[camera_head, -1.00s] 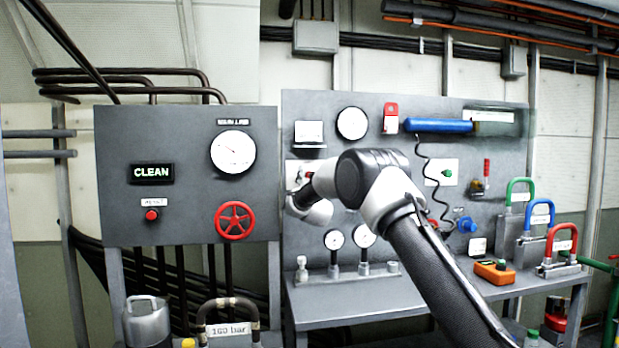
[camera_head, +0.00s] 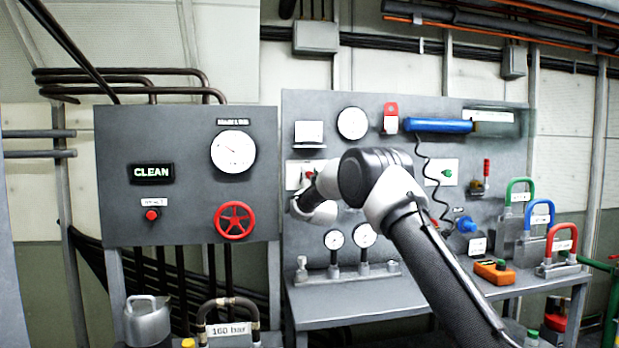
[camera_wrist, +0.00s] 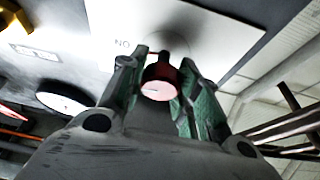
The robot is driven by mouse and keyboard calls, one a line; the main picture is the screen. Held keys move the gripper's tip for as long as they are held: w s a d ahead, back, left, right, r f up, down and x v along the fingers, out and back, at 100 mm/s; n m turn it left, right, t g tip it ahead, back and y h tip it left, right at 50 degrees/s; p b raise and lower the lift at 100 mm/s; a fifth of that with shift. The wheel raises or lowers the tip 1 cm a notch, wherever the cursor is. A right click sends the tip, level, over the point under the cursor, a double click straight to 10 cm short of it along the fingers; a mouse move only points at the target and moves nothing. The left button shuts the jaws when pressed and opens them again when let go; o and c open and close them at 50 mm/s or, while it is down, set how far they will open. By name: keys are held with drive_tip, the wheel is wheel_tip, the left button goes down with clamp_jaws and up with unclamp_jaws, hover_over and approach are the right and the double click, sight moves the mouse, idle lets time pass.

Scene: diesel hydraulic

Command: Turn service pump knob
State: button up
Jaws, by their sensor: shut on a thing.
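The service pump knob (camera_wrist: 160,82) is a small red knob with a dark stem, on a white plate (camera_wrist: 170,25) lettered "ON" in the wrist view. My gripper (camera_wrist: 163,85) has its two greenish fingers closed on both sides of the knob, touching it. In the head view the plate (camera_head: 293,176) sits on the grey board, left of my wrist. My gripper (camera_head: 303,192) is partly hidden there by my own arm, and the knob is hard to make out.
The grey board carries gauges (camera_head: 352,123), a blue cylinder (camera_head: 438,125) and another plate with a green knob (camera_head: 441,172). A shelf (camera_head: 345,298) with small gauges lies below. A left panel has a red handwheel (camera_head: 234,220) and a "CLEAN" display (camera_head: 152,173).

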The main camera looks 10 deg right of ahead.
drive_tip(key=n+y, duration=0.1)
drive_tip(key=n, duration=0.2)
drive_tip(key=n+y, duration=0.2)
drive_tip(key=n, duration=0.1)
drive_tip(key=n+y, duration=0.1)
drive_tip(key=n, duration=0.1)
drive_tip(key=n+g+y, duration=0.1)
drive_tip(key=n, duration=0.2)
drive_tip(key=shift+n+g+y, duration=0.3)
drive_tip(key=n+g+y, duration=0.1)
drive_tip(key=n, duration=0.4)
drive_tip(key=shift+a+g+y, duration=0.1)
drive_tip(key=shift+g+y, duration=0.3)
drive_tip(key=shift+f+n+g, duration=0.1)
drive_tip(key=shift+n+g, duration=0.6)
drive_tip(key=shift+n, duration=1.6)
drive_tip(key=o, duration=1.1)
drive_tip(key=shift+c, duration=0.2)
drive_tip(key=shift+s, duration=0.1)
drive_tip(key=r+v, duration=0.1)
drive_tip(key=v, duration=1)
drive_tip(key=shift+s+f, duration=0.4)
drive_tip(key=shift+f, duration=0.1)
